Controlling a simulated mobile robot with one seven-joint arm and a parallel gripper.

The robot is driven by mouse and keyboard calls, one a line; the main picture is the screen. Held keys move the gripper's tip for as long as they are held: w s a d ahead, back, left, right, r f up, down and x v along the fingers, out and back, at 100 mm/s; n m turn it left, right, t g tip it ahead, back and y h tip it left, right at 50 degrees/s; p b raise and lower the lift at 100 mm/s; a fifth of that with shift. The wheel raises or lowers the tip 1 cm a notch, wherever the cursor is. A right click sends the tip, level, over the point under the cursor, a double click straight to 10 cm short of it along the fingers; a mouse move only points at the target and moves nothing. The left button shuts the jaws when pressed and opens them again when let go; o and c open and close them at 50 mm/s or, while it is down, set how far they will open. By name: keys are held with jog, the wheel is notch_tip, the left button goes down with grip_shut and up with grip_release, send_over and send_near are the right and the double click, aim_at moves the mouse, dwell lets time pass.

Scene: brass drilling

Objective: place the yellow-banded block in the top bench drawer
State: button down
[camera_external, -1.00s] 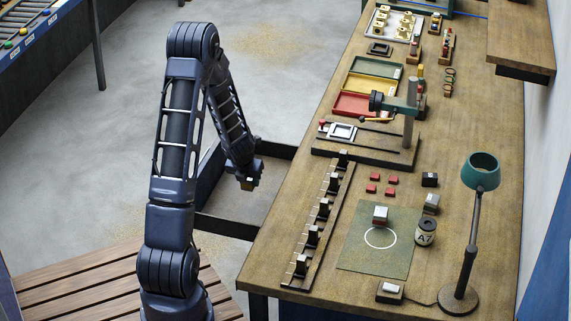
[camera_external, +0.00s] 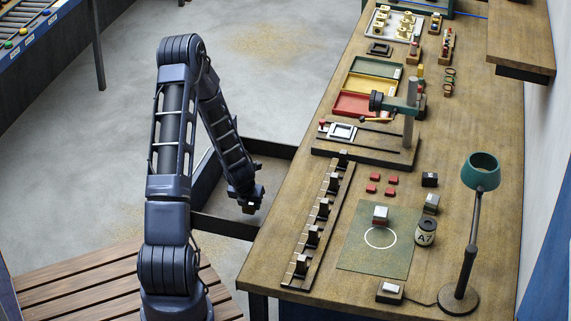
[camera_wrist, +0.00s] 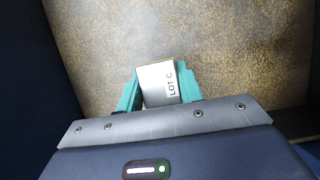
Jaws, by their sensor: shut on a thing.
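My gripper (camera_wrist: 159,88) is shut on a pale block (camera_wrist: 158,82) in the wrist view. The wrist view shows the drawer's speckled brown floor (camera_wrist: 235,45) below the block, between dark walls. I cannot tell whether the block touches the floor.
The workbench (camera_external: 470,130) stands right of the drawer, with a rail of black clamps (camera_external: 320,225) along its near-left edge. A green mat (camera_external: 355,258), a lamp (camera_external: 480,172) and a drill stand (camera_external: 410,125) are on top. The drawer floor around the block looks clear.

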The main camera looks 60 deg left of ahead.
aim_at(250, 210)
jog(key=shift+f, duration=1.5)
jog(key=shift+f, duration=0.1)
jog(key=c, duration=0.9)
grip_release()
jog(key=shift+v, duration=6.1)
